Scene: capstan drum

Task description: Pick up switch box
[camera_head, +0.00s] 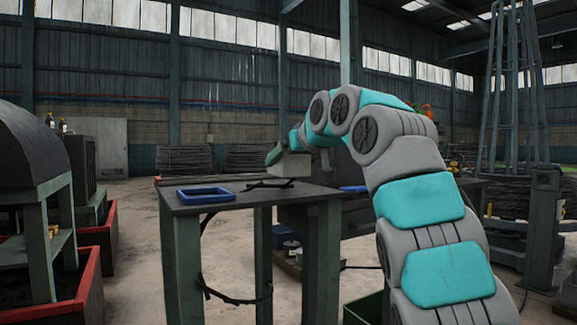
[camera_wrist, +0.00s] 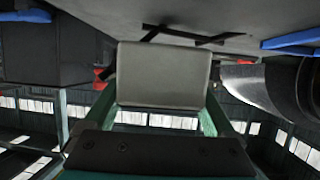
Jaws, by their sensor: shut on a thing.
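The switch box is a plain pale grey block. In the wrist view the switch box (camera_wrist: 163,75) fills the middle, between the green fingers of my gripper (camera_wrist: 163,98). My gripper is shut on it, with one finger along each side. In the head view the switch box (camera_head: 290,169) shows small at the far side of the dark table (camera_head: 235,197), below the end of my arm. My gripper's fingers are too small to make out clearly there. I cannot tell whether the box touches the tabletop.
A blue open tray (camera_head: 206,194) lies on the table's near left. Thin black strips (camera_head: 270,184) lie near the box. A flat blue item (camera_head: 353,189) is at the right. A dark hood on a stand (camera_head: 35,150) is at far left; floor between is clear.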

